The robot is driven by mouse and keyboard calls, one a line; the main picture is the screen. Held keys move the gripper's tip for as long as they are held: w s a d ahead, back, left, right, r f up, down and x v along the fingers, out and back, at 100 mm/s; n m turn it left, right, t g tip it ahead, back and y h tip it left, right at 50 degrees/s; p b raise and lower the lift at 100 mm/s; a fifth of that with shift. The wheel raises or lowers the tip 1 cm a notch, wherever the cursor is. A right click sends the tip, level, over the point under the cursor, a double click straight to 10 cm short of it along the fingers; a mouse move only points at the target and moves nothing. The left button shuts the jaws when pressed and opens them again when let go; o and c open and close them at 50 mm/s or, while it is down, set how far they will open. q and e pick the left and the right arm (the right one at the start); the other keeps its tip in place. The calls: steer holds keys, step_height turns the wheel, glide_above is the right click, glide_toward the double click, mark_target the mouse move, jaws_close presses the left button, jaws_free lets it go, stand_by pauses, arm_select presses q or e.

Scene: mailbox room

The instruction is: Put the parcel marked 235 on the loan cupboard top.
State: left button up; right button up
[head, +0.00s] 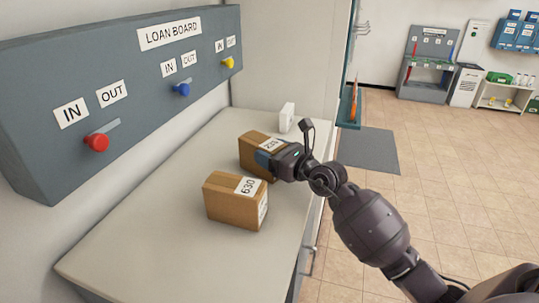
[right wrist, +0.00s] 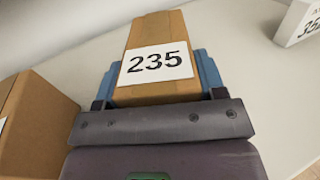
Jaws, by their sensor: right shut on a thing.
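The brown parcel marked 235 (head: 249,151) is at the middle of the pale cupboard top (head: 150,235), under the loan board (head: 120,85). My right gripper (head: 264,158) comes from the right and is shut on it. In the right wrist view, the blue fingers of my right gripper (right wrist: 157,80) press both sides of the parcel marked 235 (right wrist: 155,30), and its white label faces up. The parcel appears to be on or very close to the top; a small gap cannot be ruled out. My left gripper is not in view.
A brown parcel marked 630 (head: 224,204) stands nearer on the same top. A small white box (head: 286,117) stands behind. The near left of the top is bare. The loan board has red, blue and yellow knobs. A grey mat (head: 368,150) lies on the tiled floor.

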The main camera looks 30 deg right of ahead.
steer(key=shift+f, duration=0.1)
stand_by(0.3)
steer(key=o, duration=1.2)
steer(key=shift+c, duration=0.2)
steer(key=shift+s, duration=0.15)
steer(key=v, duration=1.2)
